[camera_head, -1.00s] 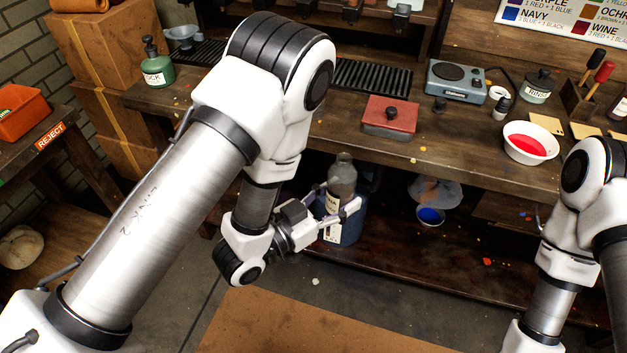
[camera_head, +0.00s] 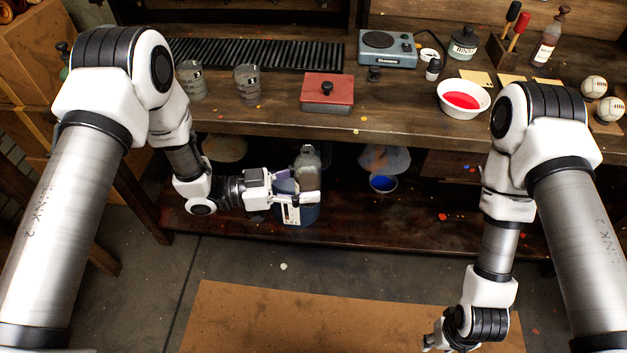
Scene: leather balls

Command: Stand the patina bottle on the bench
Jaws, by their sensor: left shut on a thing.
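The patina bottle (camera_head: 307,160) is a grey bottle with a rounded cap, roughly upright below the bench top's front edge. Its label is not readable here. My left gripper (camera_head: 306,190) is shut on its body from the left. A blue container (camera_head: 298,214) with a pale label stands behind and below it on the lower shelf; I cannot tell whether they touch. The bench (camera_head: 335,123) is dark wood, its top above and behind the bottle. My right gripper (camera_head: 438,338) is low at the bottom edge, partly hidden by its wrist, its jaws unclear.
On the bench stand two glass jars (camera_head: 247,84), a red lidded box (camera_head: 327,93), a hot plate (camera_head: 387,49), a white bowl of red (camera_head: 463,99) and a rinse jar (camera_head: 464,46). Bare wood lies along the front edge. A blue bowl (camera_head: 383,183) sits on the shelf.

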